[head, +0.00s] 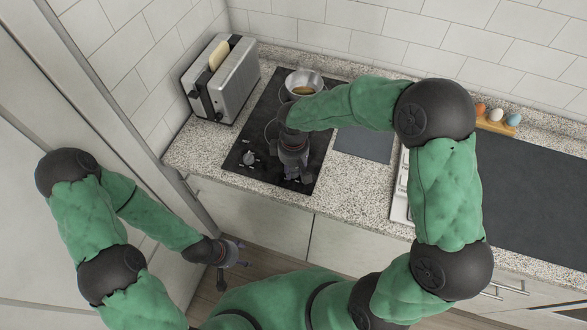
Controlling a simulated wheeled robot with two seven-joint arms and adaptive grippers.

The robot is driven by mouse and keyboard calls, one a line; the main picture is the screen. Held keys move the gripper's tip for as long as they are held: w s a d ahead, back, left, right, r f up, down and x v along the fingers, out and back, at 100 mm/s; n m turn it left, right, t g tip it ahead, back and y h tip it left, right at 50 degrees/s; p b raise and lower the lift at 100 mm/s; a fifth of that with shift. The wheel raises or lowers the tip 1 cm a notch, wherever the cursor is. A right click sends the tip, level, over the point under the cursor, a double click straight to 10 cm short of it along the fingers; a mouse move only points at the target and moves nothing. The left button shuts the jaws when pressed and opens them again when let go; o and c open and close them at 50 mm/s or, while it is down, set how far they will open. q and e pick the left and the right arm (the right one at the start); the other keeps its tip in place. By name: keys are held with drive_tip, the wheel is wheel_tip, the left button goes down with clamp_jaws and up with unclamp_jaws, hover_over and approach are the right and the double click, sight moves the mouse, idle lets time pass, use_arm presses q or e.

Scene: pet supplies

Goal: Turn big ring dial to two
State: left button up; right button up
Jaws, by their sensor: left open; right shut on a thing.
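The black cooktop (246,143) is set into the speckled counter. A small grey dial (249,158) shows at its front left. My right gripper (292,176) points down at the front right of the cooktop and is shut on a dial there, which the gripper almost wholly hides. The dial's marks and its setting cannot be read. My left gripper (236,253) is open and empty, low in front of the cabinets and well apart from the cooktop.
A pan (304,83) with brown contents stands at the back of the cooktop. A toaster (221,80) with bread stands at the left. A dark grey panel (364,145) lies right of the cooktop. Eggs in a wooden holder (496,122) stand far right.

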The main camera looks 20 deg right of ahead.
drive_tip(key=m+b, duration=0.1)
drive_tip(key=m, duration=0.3)
drive_tip(key=shift+m, duration=0.3)
drive_tip(key=m+b, duration=0.1)
drive_tip(key=m, duration=0.2)
drive_tip(key=shift+m, duration=0.3)
drive_tip(key=m+b, duration=0.1)
drive_tip(key=m, duration=0.2)
drive_tip(key=shift+m, duration=0.3)
drive_tip(key=shift+m+b, duration=0.4)
drive_tip(key=shift+m, duration=1.3)
drive_tip(key=o, duration=1.1)
drive_tip(key=shift+o, duration=0.2)
drive_tip(key=shift+r, duration=0.1)
